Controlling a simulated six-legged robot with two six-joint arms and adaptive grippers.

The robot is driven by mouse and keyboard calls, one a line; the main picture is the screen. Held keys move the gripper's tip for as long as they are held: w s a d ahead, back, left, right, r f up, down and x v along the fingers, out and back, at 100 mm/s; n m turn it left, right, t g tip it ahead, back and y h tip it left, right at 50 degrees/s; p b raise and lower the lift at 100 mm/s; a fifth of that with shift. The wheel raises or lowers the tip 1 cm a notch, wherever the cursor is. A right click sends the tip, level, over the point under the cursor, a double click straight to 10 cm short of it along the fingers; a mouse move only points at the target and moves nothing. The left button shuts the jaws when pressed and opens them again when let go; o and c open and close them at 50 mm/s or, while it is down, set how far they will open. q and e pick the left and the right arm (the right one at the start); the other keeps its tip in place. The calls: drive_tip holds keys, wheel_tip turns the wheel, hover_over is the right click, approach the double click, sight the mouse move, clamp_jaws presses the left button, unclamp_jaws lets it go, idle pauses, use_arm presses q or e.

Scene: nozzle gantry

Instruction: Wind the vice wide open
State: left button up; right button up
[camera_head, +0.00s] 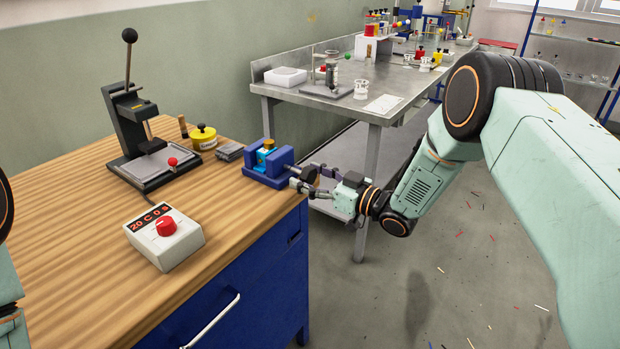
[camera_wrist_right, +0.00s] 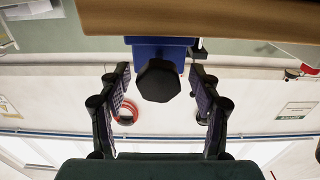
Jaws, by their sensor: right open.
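The blue vice (camera_head: 268,177) stands at the right end of the wooden bench. A small light-blue block with a yellow part (camera_head: 264,152) sits between its jaws. The vice's dark knob (camera_head: 309,174) faces right, past the bench edge. In the right wrist view the black faceted knob (camera_wrist_right: 158,82) sits centred between the fingers, with the blue vice body (camera_wrist_right: 180,48) behind it. My right gripper (camera_head: 306,179) is open around the knob, with visible gaps on both sides in the wrist view (camera_wrist_right: 160,72). My left gripper is out of view.
On the wooden bench (camera_head: 80,235) stand a lever press (camera_head: 130,115), a yellow pot (camera_head: 203,138), a grey block (camera_head: 230,151) and a control box with a red dial (camera_head: 165,237). A metal table (camera_head: 350,104) with lab items stands behind. The floor at right is open.

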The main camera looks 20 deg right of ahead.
drive_tip(key=shift+w+a+f, duration=0.1)
drive_tip(key=shift+w, duration=0.1)
drive_tip(key=shift+s, duration=0.15)
drive_tip(key=c, duration=1.2)
